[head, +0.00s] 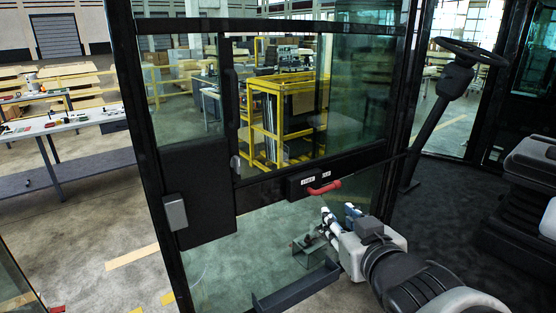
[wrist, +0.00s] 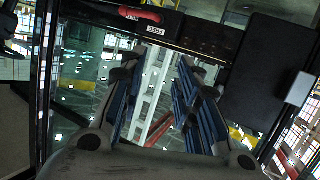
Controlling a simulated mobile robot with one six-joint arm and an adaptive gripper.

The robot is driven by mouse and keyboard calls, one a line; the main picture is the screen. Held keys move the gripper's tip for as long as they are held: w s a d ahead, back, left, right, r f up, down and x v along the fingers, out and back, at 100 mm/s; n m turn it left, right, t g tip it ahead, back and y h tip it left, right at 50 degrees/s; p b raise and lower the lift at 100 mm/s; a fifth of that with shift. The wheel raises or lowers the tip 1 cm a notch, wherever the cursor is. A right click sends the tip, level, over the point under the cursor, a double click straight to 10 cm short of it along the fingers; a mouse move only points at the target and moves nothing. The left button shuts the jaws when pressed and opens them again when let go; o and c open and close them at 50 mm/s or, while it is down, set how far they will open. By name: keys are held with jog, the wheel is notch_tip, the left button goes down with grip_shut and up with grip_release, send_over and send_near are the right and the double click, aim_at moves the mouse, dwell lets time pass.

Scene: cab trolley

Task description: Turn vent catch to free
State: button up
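The vent catch (head: 324,188) is a red handle on a black box (head: 293,187) on the cab door's crossbar. It lies nearly level, just under two small white labels (head: 308,180); their text is too small to read surely in the head view. In the wrist view the red handle (wrist: 141,14) shows at the top edge, beside one label (wrist: 155,30). My gripper (head: 338,210) is below the catch in the head view, apart from it. In the wrist view its two blue-padded fingers (wrist: 160,66) stand apart with nothing held between them.
The glass door has a black frame and crossbar (head: 260,184), with a dark latch panel (head: 195,190) at left. A dark ledge (head: 295,286) lies below my gripper. A steering wheel (head: 470,52) and seat (head: 525,185) are at right. A yellow trolley frame (head: 270,85) stands beyond the glass.

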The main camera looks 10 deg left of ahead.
aim_at(239, 163)
jog(key=s+a+r+n+y, duration=0.1)
jog(key=a+r+n+y, duration=0.3)
jog(key=a+y, duration=0.55)
jog(key=w+a, duration=0.4)
jog(key=w+a+h, duration=0.1)
jog(key=w+a, duration=0.2)
jog(key=a, duration=0.2)
jog(key=w+a+h, duration=0.1)
jog(key=w+a, duration=0.3)
jog(key=a, duration=0.1)
jog(key=shift+w+a+g, duration=0.2)
jog(key=shift+w+g, duration=0.15)
jog(key=shift+g, duration=0.05)
jog(key=shift+c, duration=0.6)
grip_shut()
